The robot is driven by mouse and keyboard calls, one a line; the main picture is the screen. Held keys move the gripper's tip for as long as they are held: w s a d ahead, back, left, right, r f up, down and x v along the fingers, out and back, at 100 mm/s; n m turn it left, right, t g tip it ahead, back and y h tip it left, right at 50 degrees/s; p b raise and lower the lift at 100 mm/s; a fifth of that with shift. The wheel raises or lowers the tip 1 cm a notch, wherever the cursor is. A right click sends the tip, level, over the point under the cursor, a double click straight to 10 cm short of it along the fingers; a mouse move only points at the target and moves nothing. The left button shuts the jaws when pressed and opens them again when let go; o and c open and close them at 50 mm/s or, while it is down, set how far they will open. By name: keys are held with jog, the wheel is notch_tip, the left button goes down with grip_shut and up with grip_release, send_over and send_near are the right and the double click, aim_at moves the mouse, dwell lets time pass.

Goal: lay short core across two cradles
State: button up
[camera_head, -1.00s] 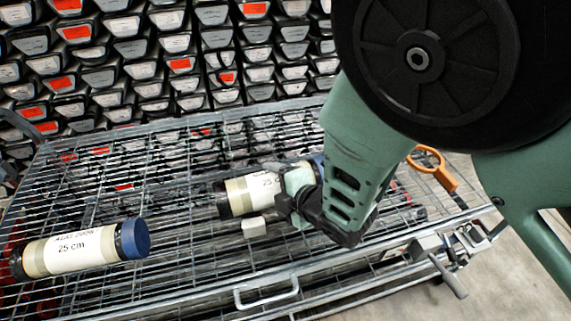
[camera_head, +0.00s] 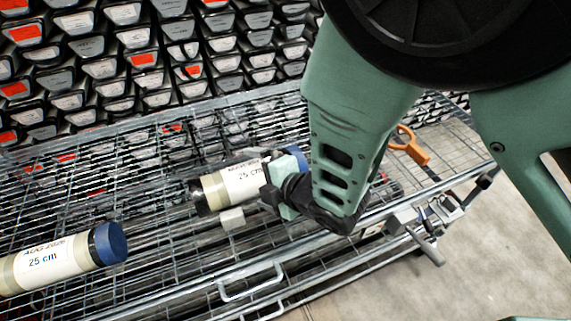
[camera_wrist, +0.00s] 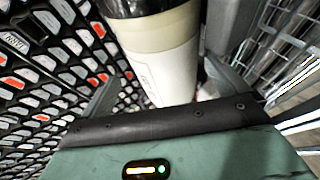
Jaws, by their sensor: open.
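A cream core with a dark near end, a blue far end and a white 25 cm label (camera_head: 225,183) lies on the wire-mesh cart around the middle of the head view. A small pale block (camera_head: 231,217), possibly part of a cradle, shows just below it; I cannot tell whether they touch. My gripper (camera_head: 274,190) is open at this core's right part and hides some of it. In the wrist view the core (camera_wrist: 160,55) lies between the open fingers. A second similar 25 cm core (camera_head: 45,262) with a blue cap lies at the left.
The mesh cart (camera_head: 150,235) has a raised frame and a front handle (camera_head: 250,285). An orange ring-ended tool (camera_head: 410,145) lies at its right end. A wall of stacked, labelled core boxes (camera_head: 120,60) stands behind. Bare concrete floor (camera_head: 480,240) shows at the right.

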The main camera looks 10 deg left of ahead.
jog(key=s+d+r+m+g+h, duration=0.2)
jog(key=s+d+r+m+h, duration=0.1)
jog(key=d, duration=0.5)
jog(key=s+d+r+m+g+h, duration=0.2)
jog(key=s+d+r+m, duration=0.4)
jog(key=d+m, duration=0.3)
jog(key=s+d+r+m+g+h+b, duration=0.1)
jog(key=s+d+r+m+g+h, duration=0.2)
jog(key=s+d+m, duration=0.3)
jog(key=d+r+m+h, duration=0.1)
jog(key=d, duration=0.1)
jog(key=shift+s+d+r+m+h, duration=0.2)
jog(key=shift+s+d+m+h, duration=0.05)
jog(key=shift+d+m+h, duration=0.1)
